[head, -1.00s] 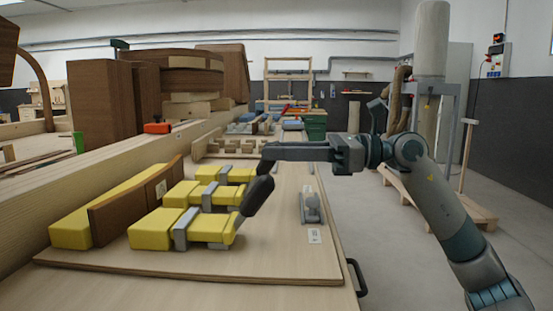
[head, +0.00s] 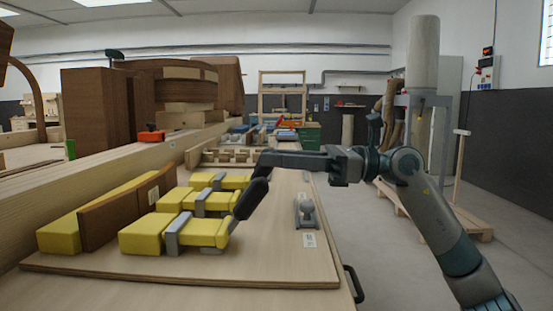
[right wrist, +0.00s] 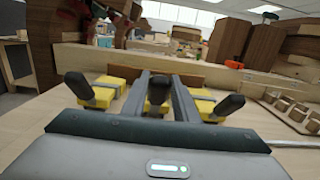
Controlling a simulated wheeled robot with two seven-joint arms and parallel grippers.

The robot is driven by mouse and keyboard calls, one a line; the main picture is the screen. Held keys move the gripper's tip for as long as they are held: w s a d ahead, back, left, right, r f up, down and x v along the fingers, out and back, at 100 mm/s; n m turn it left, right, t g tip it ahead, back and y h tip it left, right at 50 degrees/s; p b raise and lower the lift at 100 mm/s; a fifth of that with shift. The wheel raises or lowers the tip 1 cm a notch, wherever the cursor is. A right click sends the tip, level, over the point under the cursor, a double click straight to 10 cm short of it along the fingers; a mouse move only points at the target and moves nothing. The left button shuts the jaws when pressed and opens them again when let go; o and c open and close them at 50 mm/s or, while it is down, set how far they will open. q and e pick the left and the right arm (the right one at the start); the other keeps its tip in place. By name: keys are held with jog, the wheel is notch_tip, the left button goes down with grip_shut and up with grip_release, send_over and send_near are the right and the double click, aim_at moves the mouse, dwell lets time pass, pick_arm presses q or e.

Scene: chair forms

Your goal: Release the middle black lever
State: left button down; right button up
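Three yellow clamps with grey brackets stand in a row on a wooden board (head: 180,270), beside a curved brown wooden piece (head: 125,210). In the right wrist view each has a black lever: the left lever (right wrist: 79,86), the middle lever (right wrist: 157,90) and the right lever (right wrist: 229,104). My right gripper (right wrist: 160,78) is open, with one finger on each side of the middle lever. I cannot tell whether either finger touches it. In the head view my right gripper (head: 264,160) reaches in over the clamps. The near lever (head: 251,199) shows below it; the middle lever is hidden. My left gripper is not in view.
A small grey toggle fitting (head: 306,213) sits on the board to the right of the clamps. A long wooden beam (head: 90,195) runs along the left side. Large brown wooden blocks (head: 95,108) stand behind it. Open floor lies to the right.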

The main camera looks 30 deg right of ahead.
jog(key=o, duration=0.4)
jog(key=shift+d, duration=0.1)
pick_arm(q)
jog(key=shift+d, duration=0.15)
pick_arm(e)
jog(key=shift+s+d, duration=0.1)
